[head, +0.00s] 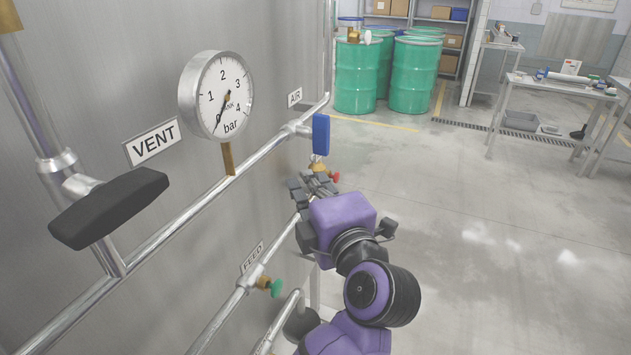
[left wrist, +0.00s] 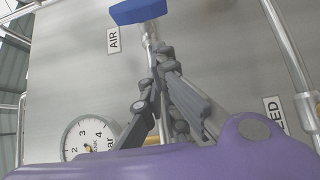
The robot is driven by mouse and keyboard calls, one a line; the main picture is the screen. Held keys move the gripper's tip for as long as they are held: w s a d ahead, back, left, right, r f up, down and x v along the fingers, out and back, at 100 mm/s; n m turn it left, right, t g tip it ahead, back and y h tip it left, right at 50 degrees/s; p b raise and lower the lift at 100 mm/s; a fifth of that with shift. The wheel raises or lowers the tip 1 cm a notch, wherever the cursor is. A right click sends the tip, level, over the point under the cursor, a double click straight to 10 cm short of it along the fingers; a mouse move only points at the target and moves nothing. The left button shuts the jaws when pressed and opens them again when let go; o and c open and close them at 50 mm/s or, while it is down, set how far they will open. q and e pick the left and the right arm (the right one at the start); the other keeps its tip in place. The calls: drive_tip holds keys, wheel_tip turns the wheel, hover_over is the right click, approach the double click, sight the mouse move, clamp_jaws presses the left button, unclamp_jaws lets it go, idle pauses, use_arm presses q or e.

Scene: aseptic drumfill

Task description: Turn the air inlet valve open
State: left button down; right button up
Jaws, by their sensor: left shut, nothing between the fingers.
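The air inlet valve has a blue handle (head: 320,135) beside the AIR label (head: 295,96) on the steel vessel wall. The handle hangs upright in the head view, across the slanting pipe. In the left wrist view the blue handle (left wrist: 138,12) is at the top edge, just beyond the fingertips. My left gripper (head: 314,184) is shut and empty, below the blue handle and close to a small red-knobbed brass fitting (head: 320,169). It also shows in the left wrist view (left wrist: 160,58). I cannot tell whether it touches the valve. My right gripper is not in view.
A pressure gauge (head: 217,95), the VENT label (head: 153,143) and a black vent handle (head: 108,208) are on the left. A green-knobbed fitting (head: 271,286) is near the FEED label (head: 252,257). Green drums (head: 357,75) stand behind.

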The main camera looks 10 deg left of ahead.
sight(321, 135)
use_arm(q)
drive_tip(key=w+a, duration=0.2)
drive_tip(key=w, duration=0.7)
drive_tip(key=shift+a+p, duration=0.35)
drive_tip(key=shift+p, duration=0.1)
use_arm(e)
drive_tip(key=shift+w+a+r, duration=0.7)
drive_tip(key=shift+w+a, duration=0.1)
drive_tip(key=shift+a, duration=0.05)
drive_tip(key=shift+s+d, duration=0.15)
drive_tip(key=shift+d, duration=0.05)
